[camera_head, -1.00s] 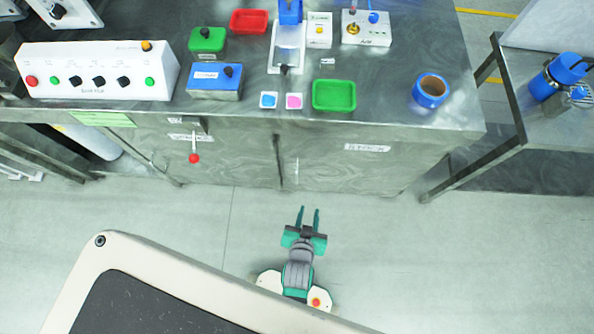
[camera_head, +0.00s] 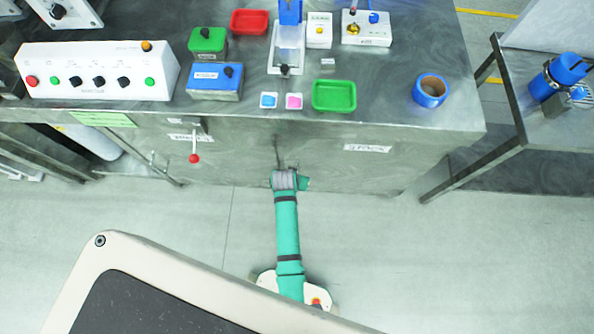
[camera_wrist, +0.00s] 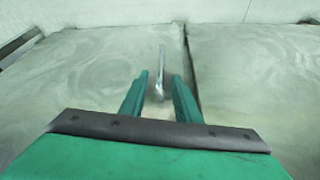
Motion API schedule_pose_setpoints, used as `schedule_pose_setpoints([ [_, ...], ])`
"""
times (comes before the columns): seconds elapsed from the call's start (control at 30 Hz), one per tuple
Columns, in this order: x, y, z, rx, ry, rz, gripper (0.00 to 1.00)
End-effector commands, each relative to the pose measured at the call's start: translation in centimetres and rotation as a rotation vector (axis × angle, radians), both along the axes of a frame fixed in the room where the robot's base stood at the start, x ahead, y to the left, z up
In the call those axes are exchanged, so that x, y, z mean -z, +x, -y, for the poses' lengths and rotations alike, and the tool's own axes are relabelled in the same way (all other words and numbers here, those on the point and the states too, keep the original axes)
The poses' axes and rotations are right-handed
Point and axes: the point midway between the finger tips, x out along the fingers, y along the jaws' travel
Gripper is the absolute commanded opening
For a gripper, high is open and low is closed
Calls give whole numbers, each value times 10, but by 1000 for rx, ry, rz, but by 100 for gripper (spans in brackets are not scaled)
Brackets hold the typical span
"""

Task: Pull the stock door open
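The stock door (camera_head: 350,172) is the grey metal panel under the bench, right of a dark vertical seam, with a white label (camera_head: 367,148). It looks closed. In the wrist view the stock door (camera_wrist: 85,85) lies left of the seam (camera_wrist: 188,60). Its slim upright metal handle (camera_wrist: 161,62) shows between the fingers of my gripper (camera_wrist: 160,80). The fingers are open, one on each side of the handle, with gaps visible; I cannot tell how deep they reach. In the head view my arm hides the handle and the fingers.
A lever with a red knob (camera_head: 194,158) sticks out from the front left of the seam. The bench top (camera_head: 390,110) holds trays, boxes and a blue roll. A side table (camera_head: 500,140) stands at right. The floor (camera_head: 400,250) before the door is clear.

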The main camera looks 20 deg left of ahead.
Motion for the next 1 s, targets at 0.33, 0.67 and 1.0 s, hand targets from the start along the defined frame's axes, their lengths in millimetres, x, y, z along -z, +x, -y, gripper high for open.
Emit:
schedule_pose_setpoints([
  [0.33,53,22,-2,0,0,0,29],
  [0.67,82,34,-3,1,1,2,29],
  [1.0,86,36,-3,1,1,2,29],
])
